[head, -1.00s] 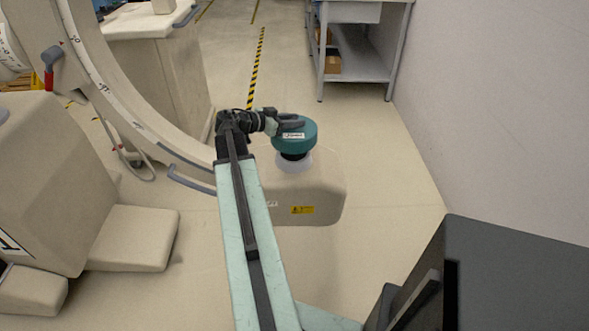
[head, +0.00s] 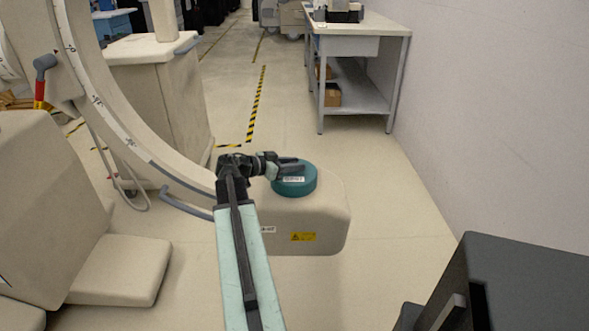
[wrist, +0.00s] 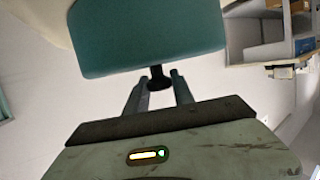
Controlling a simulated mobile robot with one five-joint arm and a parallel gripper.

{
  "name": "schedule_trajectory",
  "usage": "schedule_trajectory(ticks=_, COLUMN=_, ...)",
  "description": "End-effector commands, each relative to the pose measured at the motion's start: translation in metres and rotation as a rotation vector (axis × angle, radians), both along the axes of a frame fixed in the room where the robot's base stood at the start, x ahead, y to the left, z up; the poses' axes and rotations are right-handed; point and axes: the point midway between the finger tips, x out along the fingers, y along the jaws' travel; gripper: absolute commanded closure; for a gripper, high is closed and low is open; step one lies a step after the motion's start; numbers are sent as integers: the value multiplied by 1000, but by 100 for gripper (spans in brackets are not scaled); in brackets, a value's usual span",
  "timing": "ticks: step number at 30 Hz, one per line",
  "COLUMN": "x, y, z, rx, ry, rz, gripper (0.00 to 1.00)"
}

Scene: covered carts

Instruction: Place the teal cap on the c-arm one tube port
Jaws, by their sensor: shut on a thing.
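The teal cap (head: 296,188) is a short round disc with a white label on its side. It sits level at the top of the beige c-arm tube housing (head: 325,212). The port is hidden under the cap, so I cannot tell whether the cap is fully seated. My gripper (head: 290,166) reaches in from the left and is shut on the cap's near-left upper part. In the wrist view the cap (wrist: 150,38) fills the upper middle, with my gripper's fingers (wrist: 158,80) running up to its edge.
The curved c-arm (head: 120,120) rises at the left, with a blue-grey handle (head: 185,205) beside the housing. A beige cabinet (head: 165,90) stands behind it. A grey workbench (head: 365,50) is at the back right, near a bare wall. The floor right of the housing is clear.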

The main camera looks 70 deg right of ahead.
Motion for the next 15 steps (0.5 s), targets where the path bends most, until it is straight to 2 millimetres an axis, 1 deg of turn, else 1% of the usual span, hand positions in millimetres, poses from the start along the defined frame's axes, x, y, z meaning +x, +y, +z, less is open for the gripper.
schedule_trajectory(ticks=5, x=0, y=0, z=-4, rx=0, ry=0, rz=0, gripper=100)
schedule_trajectory(ticks=6, x=0, y=0, z=-3, rx=0, ry=0, rz=-1, gripper=62)
schedule_trajectory(ticks=7, x=-1, y=0, z=-2, rx=0, ry=0, rz=-1, gripper=54)
schedule_trajectory(ticks=8, x=-1, y=0, z=-2, rx=0, ry=0, rz=-1, gripper=49)
schedule_trajectory(ticks=15, x=-1, y=0, z=-2, rx=0, ry=0, rz=-1, gripper=49)
